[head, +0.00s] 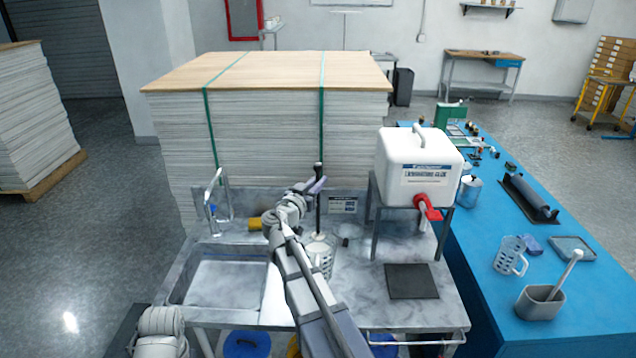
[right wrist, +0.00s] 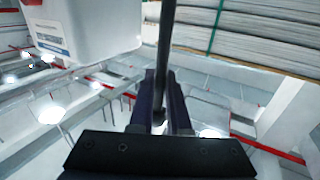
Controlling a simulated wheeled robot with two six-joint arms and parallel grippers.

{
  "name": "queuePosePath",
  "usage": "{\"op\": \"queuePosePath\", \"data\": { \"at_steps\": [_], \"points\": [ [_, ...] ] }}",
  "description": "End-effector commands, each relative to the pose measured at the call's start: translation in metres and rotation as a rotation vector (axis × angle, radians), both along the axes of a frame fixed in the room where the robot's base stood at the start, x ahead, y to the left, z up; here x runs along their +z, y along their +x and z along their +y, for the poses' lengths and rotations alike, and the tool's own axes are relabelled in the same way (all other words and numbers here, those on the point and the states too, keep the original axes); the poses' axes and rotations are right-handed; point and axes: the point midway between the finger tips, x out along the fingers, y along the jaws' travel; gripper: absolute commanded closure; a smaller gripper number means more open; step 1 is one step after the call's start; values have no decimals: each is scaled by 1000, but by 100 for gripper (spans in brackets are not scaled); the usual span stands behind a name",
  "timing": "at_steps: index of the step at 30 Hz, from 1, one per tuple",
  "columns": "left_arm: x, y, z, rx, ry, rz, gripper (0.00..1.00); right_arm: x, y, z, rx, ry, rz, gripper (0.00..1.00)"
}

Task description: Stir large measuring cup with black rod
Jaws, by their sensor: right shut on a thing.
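The black rod (head: 318,212) stands upright in the head view. My right gripper (head: 316,186) is shut on its upper part, and the rod also shows between the fingers in the right wrist view (right wrist: 166,50). The rod's lower end reaches down to the mouth of the large measuring cup (head: 326,262), a clear cup with a handle and whitish contents. The cup stands on the metal sink counter, partly hidden behind my right arm. I cannot see how deep the rod's tip sits. Only a part of my left arm shows at the bottom left, without its gripper.
A sink basin (head: 222,282) with a tap (head: 214,200) lies left of the cup. A white container (head: 418,168) with a red spigot stands on a frame at the right. A dark pad (head: 411,281) lies below it. Another measuring cup (head: 507,256) stands on the blue table.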

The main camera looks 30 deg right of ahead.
Motion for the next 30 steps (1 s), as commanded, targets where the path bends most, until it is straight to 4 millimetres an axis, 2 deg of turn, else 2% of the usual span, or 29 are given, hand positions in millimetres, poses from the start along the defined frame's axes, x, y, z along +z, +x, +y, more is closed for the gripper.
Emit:
{"op": "queuePosePath", "data": {
  "at_steps": [5, 16, 30],
  "points": [
    [7, 0, 0, 0, 0, 0, 56, 8, 0, 0, 0, 0, 0, 100],
    [41, 0, 0, 0, 0, 0, 56, 41, 0, 0, 0, 0, 0, 100],
    [40, 0, 0, 0, 0, 0, 56, 40, 0, 0, 0, 0, 0, 100]
  ]
}}
